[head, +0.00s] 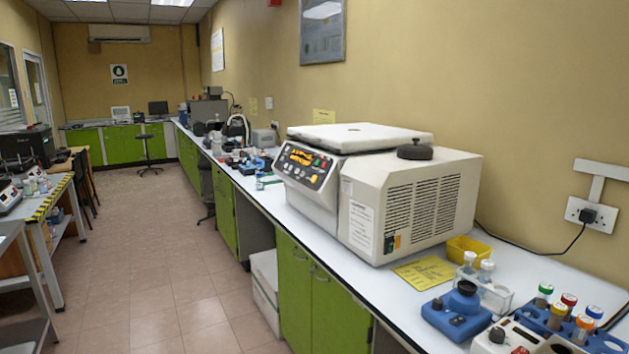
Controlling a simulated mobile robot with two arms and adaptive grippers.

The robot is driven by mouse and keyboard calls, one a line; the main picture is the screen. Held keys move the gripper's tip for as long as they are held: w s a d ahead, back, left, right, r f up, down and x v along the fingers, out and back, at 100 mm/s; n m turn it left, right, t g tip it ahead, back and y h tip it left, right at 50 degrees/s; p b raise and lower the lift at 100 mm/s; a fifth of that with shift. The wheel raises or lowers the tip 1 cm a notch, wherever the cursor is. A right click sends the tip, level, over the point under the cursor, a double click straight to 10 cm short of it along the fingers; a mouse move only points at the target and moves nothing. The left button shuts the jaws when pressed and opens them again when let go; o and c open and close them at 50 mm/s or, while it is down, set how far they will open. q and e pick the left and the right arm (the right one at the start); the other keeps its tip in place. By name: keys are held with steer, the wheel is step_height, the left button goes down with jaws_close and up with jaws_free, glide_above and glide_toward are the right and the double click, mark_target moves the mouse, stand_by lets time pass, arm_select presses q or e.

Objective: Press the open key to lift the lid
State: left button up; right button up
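A large beige centrifuge (424,205) stands on the white bench along the right wall. Its lid (350,134) lies flat on top at the left and looks closed. The control panel (305,165) is on the front-left face, with a lit orange display and several small coloured keys. The open key cannot be told apart from the other keys at this size. Neither of my grippers is in the head view.
A blue vortex mixer (457,312), a rack of capped tubes (571,325), a yellow tray (468,248) and a yellow sheet (424,272) lie on the bench right of the centrifuge. The tiled floor (150,250) left of the green cabinets (310,300) is open.

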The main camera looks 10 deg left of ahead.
arm_select(q)
steer(key=shift+c, duration=0.4)
jaws_close()
steer(key=shift+s, duration=0.1)
stand_by(1.0)
